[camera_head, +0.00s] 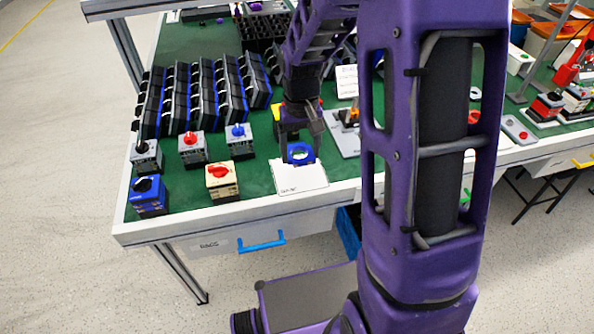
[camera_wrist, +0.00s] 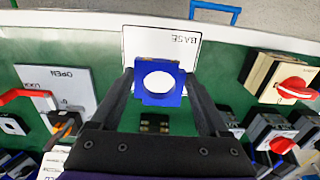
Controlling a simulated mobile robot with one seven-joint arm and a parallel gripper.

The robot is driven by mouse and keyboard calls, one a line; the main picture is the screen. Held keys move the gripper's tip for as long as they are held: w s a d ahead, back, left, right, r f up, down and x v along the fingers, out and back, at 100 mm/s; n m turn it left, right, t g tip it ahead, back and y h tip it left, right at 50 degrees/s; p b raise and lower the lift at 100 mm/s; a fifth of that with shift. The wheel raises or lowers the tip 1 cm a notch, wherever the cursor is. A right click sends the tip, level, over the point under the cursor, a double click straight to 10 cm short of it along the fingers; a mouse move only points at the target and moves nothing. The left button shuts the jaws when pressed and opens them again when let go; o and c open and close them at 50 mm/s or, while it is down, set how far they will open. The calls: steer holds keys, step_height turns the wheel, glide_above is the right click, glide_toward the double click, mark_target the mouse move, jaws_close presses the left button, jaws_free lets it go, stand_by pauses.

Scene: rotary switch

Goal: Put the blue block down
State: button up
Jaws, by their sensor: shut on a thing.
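The blue block (camera_head: 299,158) is a square blue piece with a round white centre, seen from above in the wrist view (camera_wrist: 144,95). My gripper (camera_head: 302,150) is shut on it, with one dark finger on each side in the wrist view (camera_wrist: 159,82). The block is over the near-gripper end of a white card marked BASE (camera_head: 300,180), which also shows in the wrist view (camera_wrist: 160,45). I cannot tell whether its underside touches the card. The front part of the card is bare.
The green table (camera_head: 255,180) holds switch boxes left of the card: a yellow one with a red knob (camera_head: 221,181), a blue one (camera_head: 148,195) and several grey ones behind. A white OPEN plate (camera_wrist: 60,90) lies on the card's other side. The table's front edge is close.

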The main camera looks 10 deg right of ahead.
mark_target(300, 177)
steer(key=shift+f+b, duration=0.45)
steer(key=shift+f, duration=2.4)
steer(key=shift+f, duration=0.15)
steer(key=o, duration=1.4)
step_height(300, 177, up, 12)
steer(key=p, duration=0.2)
steer(key=shift+r, duration=0.2)
